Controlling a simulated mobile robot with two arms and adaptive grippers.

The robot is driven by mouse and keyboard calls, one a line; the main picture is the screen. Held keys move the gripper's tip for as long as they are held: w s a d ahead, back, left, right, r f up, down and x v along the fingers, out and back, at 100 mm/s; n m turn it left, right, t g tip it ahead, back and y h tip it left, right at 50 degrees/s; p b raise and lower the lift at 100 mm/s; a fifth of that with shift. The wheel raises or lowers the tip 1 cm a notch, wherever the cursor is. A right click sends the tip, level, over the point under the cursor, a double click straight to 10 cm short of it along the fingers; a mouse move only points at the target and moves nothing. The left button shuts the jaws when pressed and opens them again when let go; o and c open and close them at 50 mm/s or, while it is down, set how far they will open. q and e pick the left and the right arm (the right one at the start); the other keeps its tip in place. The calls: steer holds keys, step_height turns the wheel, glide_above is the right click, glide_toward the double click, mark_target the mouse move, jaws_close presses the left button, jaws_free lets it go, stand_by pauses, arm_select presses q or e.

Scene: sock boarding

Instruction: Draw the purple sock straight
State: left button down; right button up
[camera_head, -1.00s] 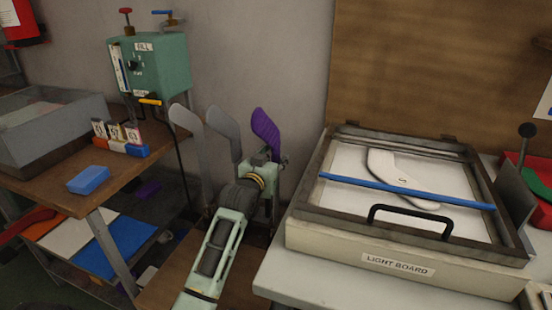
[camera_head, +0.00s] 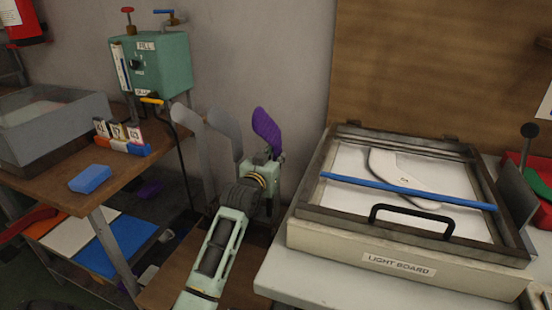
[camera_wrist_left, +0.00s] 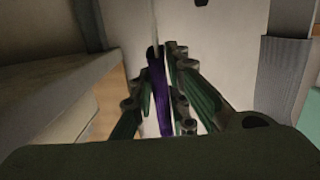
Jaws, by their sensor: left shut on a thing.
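The purple sock (camera_head: 266,131) sits on an upright board at the right of a row of grey boards, its foot end tilted up to the left. My left gripper (camera_head: 266,162) is at the lower part of this sock, and the arm hides what is below. In the left wrist view the purple sock (camera_wrist_left: 158,95) runs as a narrow strip between the dark green fingers of my left gripper (camera_wrist_left: 162,100), which are shut on it. My right gripper is not in view.
Grey boards (camera_head: 222,135) stand close to the left of the gripper. The light board (camera_head: 400,262) lies on a pale table at the right. A wooden bench (camera_head: 125,185) at the left holds a blue block (camera_head: 90,179) and a grey bin (camera_head: 50,140).

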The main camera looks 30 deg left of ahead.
arm_select(q)
steer(key=shift+f, duration=0.45)
stand_by(0.6)
steer(key=c, duration=1.6)
jaws_free()
steer(key=shift+r, duration=0.2)
steer(key=shift+s, duration=0.1)
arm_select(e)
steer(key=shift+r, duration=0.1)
